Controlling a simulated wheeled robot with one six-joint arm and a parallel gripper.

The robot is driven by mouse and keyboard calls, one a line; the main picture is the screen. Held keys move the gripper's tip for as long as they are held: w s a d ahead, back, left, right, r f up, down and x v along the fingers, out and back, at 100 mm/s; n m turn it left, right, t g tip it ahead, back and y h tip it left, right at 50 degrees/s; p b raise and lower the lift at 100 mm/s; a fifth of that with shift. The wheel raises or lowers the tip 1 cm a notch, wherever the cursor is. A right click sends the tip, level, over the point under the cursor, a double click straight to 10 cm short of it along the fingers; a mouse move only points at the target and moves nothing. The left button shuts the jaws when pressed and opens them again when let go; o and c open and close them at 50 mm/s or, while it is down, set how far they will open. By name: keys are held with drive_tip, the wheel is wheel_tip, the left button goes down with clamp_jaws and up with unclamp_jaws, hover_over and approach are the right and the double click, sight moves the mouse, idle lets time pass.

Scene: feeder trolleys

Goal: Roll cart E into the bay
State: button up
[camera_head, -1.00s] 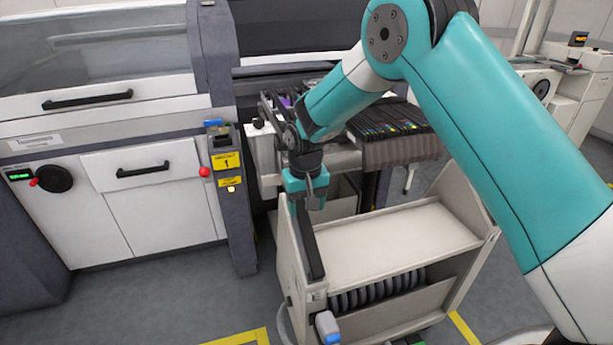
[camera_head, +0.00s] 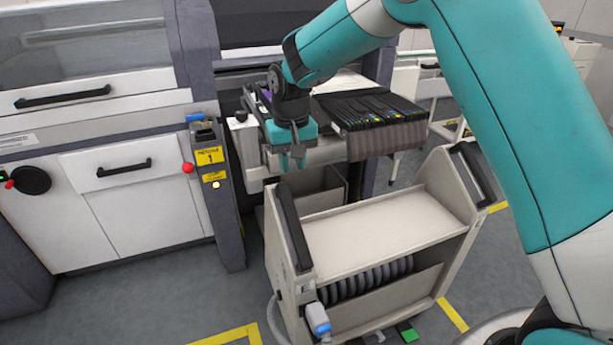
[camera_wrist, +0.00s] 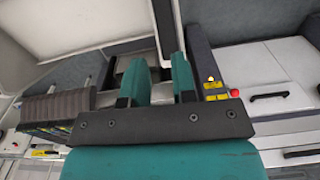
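A beige cart (camera_head: 370,238) with a flat top shelf, dark side handles and a row of dark reels below stands in front of the machine's bay opening (camera_head: 335,178). No letter can be read on it. My gripper (camera_head: 291,166) is above and just behind the far end of the cart's left handle (camera_head: 291,228), apart from it. In the wrist view the two teal fingers of my gripper (camera_wrist: 157,72) are spread with nothing held between them. The handle (camera_wrist: 165,25) shows beyond them, beside the pale cart top (camera_wrist: 75,22).
A grey post with a yellow label marked 1 (camera_head: 210,156) and a red knob (camera_head: 187,168) stand left of the bay. A feeder bank (camera_head: 370,115) sits above and behind the cart. Yellow floor lines (camera_head: 226,337) mark the grey floor in front.

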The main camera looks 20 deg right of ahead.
drive_tip(key=d+f+m+t+b, duration=0.1)
drive_tip(key=d+f+m+b, duration=0.1)
drive_tip(key=d+f+b, duration=0.1)
drive_tip(key=w+d+f+m+t+b, duration=0.1)
drive_tip(key=d+f+m+b, duration=0.2)
drive_tip(key=f+b, duration=0.2)
drive_tip(key=w+d+f+m+t+y+b, duration=0.1)
drive_tip(key=d+f+m+t+b, duration=0.1)
drive_tip(key=f, duration=0.7)
drive_tip(key=shift+w+d+f+m+b, duration=0.15)
drive_tip(key=shift+d+m+b, duration=0.15)
drive_tip(key=shift+d+b, duration=0.35)
drive_tip(key=shift+w+d+f+m+b, duration=0.1)
drive_tip(key=shift+d+m+b, duration=0.25)
drive_tip(key=shift+b, duration=0.35)
clamp_jaws()
drive_tip(key=m+t+b, duration=0.5)
drive_tip(key=m+b, duration=0.4)
drive_tip(key=b, duration=0.1)
approach(341, 223)
drive_tip(key=shift+h, duration=0.3)
drive_tip(key=b+x, duration=0.1)
drive_tip(key=x, duration=0.6)
drive_tip(key=shift+a+b, duration=0.2)
drive_tip(key=shift+b, duration=0.1)
drive_tip(key=w, duration=0.2)
drive_tip(key=shift+w+a+r, duration=0.1)
drive_tip(key=shift+w+r, duration=0.05)
drive_tip(key=shift+w, duration=0.75)
drive_tip(key=shift+r, duration=0.1)
